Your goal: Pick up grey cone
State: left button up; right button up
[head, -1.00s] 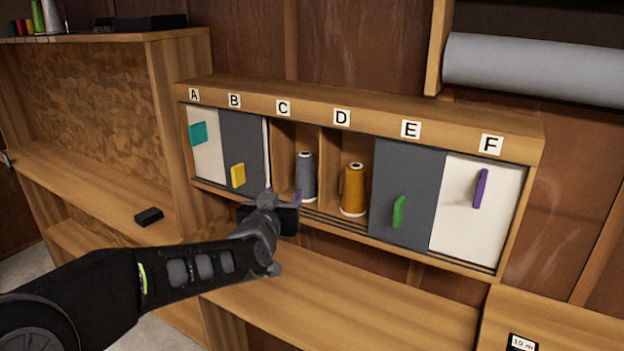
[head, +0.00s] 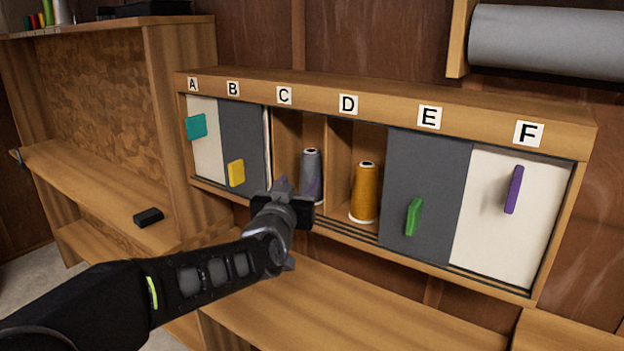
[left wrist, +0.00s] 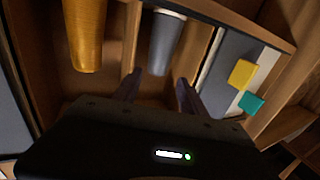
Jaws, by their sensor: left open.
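The grey cone (head: 311,168) is a grey thread cone standing upright in open compartment C of the wall cabinet. In the left wrist view the grey cone (left wrist: 164,45) lies ahead, between the lines of the two fingers. My left gripper (head: 293,186) is in front of the cone, slightly left of it in the head view, and hides part of its lower side. In the left wrist view the gripper (left wrist: 157,88) is open, with nothing between its fingers. Whether the fingertips touch the cone cannot be told. My right gripper is not in view.
An orange cone (head: 365,192) stands in compartment D, beside a thin divider (head: 338,168). Dark panels (head: 243,145) (head: 422,190) and white panels (head: 203,150) (head: 505,220) with coloured handles cover the other compartments. A wooden bench (head: 330,300) runs below. A small black block (head: 148,217) lies on the left shelf.

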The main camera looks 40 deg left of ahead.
aim_at(308, 166)
pick_arm(q)
jog(key=p+x, duration=0.1)
jog(key=x, duration=0.4)
jog(key=shift+w+p, duration=0.2)
jog(key=shift+p, duration=0.2)
jog(key=shift+w+a, duration=0.15)
jog(key=shift+w, duration=0.1)
jog(key=shift+w+a, duration=0.1)
jog(key=shift+w, duration=0.15)
jog(key=p+x, duration=0.2)
jog(key=x, duration=0.2)
jog(key=shift+w+a+f+p, duration=0.1)
jog(key=shift+w+p, duration=0.3)
grip_shut()
jog(key=shift+s, duration=0.1)
